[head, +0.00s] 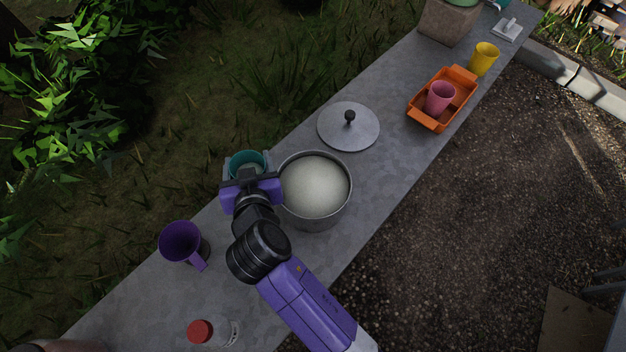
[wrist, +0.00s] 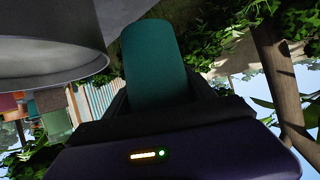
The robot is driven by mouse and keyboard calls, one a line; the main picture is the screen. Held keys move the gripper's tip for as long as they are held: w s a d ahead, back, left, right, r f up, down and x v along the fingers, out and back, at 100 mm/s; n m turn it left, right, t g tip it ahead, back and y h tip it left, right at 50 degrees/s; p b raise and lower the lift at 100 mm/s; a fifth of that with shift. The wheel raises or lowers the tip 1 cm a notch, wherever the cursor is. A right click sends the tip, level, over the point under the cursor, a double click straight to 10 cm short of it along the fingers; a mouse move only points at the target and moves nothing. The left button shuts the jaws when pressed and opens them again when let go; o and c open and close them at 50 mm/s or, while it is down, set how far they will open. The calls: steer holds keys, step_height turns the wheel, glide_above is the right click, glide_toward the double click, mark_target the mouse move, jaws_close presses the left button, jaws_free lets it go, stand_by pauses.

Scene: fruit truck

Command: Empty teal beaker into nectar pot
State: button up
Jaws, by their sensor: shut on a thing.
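The teal beaker (head: 249,159) is held in my gripper (head: 248,172), just left of the pot. In the wrist view the teal beaker (wrist: 153,62) stands between the fingers of my gripper (wrist: 160,95). The nectar pot (head: 316,190) is a grey metal pot, open and filled with a pale whitish content. Its side also shows at the upper left of the wrist view (wrist: 45,60). The beaker is beside the pot, not over its opening. Whether the two touch is unclear.
A grey lid (head: 348,127) with a dark knob lies behind the pot. A purple mug (head: 181,242) and a red-capped bottle (head: 205,332) stand nearer. An orange tray (head: 426,120) holds a pink cup (head: 440,97); a yellow cup (head: 484,58) is beyond. The grey counter (head: 390,150) is narrow.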

mark_target(257, 158)
steer(key=shift+w+d+f+m+y+b, duration=0.1)
steer(key=shift+d+f+m+y+b, duration=0.2)
steer(key=shift+d+m+y+b, duration=0.15)
steer(key=shift+d+r+p, duration=0.15)
steer(key=shift+r+p, duration=0.25)
steer(key=shift+r, duration=0.15)
steer(key=shift+d+r+m+y+p, duration=0.3)
steer(key=shift+d+r+m+y, duration=0.2)
steer(key=shift+r, duration=0.3)
steer(key=shift+w+d+r+m+t+y+b, duration=0.15)
steer(key=shift+d+r+m+t+y+b, duration=0.25)
steer(key=shift+d+m, duration=0.5)
steer(key=shift+d+r+m+y+b, duration=0.35)
steer(key=shift+b, duration=0.05)
steer(key=shift+w+d+f+m+y+b, duration=0.15)
steer(key=shift+f+m+y+b, duration=0.15)
steer(key=shift+b, duration=0.5)
steer(key=shift+s+d+f+m+y+b, duration=0.15)
steer(key=shift+m+b, duration=0.25)
steer(key=shift+b, duration=0.4)
steer(key=shift+w+f+m+t+y+b, duration=0.1)
steer(key=shift+f+m+t+y+b, duration=0.35)
steer(key=shift+b, duration=1.15)
steer(key=shift+d+r+m+t+y+b, duration=0.15)
steer(key=shift+r+m+t+y+b, duration=0.25)
steer(key=shift+m+b, duration=0.6)
steer(key=shift+d+r+m+t+y+b, duration=0.15)
steer(key=shift+r+m+b, duration=0.5)
steer(key=shift+b, duration=0.5)
